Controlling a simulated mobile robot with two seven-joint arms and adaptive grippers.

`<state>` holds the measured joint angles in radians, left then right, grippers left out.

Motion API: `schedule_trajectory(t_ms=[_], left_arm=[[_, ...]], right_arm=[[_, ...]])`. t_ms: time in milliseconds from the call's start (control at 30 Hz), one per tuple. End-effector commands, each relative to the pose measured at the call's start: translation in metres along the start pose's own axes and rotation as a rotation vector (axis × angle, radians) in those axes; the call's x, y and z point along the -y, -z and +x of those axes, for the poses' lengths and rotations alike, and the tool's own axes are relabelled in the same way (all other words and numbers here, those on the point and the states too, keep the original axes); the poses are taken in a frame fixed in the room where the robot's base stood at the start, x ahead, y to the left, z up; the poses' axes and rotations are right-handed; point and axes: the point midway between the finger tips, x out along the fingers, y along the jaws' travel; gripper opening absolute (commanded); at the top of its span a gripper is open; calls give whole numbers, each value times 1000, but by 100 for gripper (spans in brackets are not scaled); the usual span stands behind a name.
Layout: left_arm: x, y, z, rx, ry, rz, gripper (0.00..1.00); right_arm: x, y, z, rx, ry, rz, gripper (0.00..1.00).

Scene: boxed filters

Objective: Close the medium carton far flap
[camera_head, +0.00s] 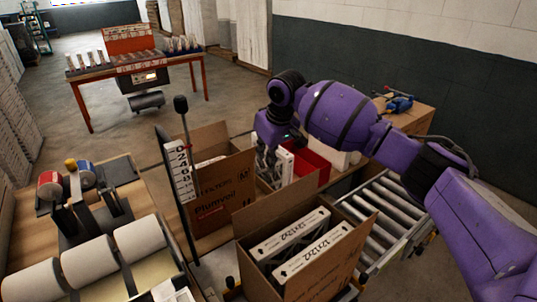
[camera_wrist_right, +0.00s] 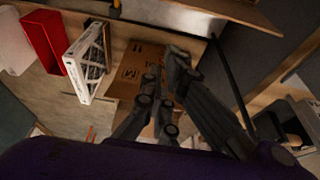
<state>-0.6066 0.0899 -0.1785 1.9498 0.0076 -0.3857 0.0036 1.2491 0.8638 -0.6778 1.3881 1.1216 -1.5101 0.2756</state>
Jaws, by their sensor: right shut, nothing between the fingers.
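The medium carton (camera_head: 222,200), brown cardboard with an "M" and "Plumvell" print, stands open at the middle of the head view. Its far flap (camera_head: 203,136) stands up at the back. A pale filter edge shows inside the carton. My right gripper (camera_head: 269,172) is shut and empty, pointing down at the carton's right side. I cannot tell whether it touches the cardboard. In the wrist view the gripper's dark fingers (camera_wrist_right: 165,85) lie in front of printed cardboard (camera_wrist_right: 137,72). My left gripper is not in view.
A nearer open carton (camera_head: 318,272) holds filters marked 12x12x2. A white-framed filter (camera_wrist_right: 88,62) and a red bin (camera_head: 310,165) stand right of the medium carton. A numbered scale post (camera_head: 181,172) rises at its left. A roller conveyor (camera_head: 385,213) lies at right.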

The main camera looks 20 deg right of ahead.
Motion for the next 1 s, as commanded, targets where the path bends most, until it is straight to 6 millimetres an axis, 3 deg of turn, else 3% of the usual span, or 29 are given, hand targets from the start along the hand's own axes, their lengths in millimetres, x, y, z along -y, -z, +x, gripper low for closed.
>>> schedule_trajectory(t_ms=[33, 167, 300, 400, 533, 1000], left_arm=[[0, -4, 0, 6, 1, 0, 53], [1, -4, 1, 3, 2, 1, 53], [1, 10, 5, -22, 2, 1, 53], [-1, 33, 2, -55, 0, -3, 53], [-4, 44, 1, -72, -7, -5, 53], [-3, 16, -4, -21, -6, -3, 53]], right_arm=[[1, -2, 15, 6, 2, 1, 0], [0, -2, 44, 6, 1, 2, 0], [-1, -4, 66, 4, -2, 1, 0], [-2, -17, 49, -7, -4, -2, 0], [-1, -29, 46, -7, -3, -1, 0], [0, -38, 50, 0, 0, 1, 0]])
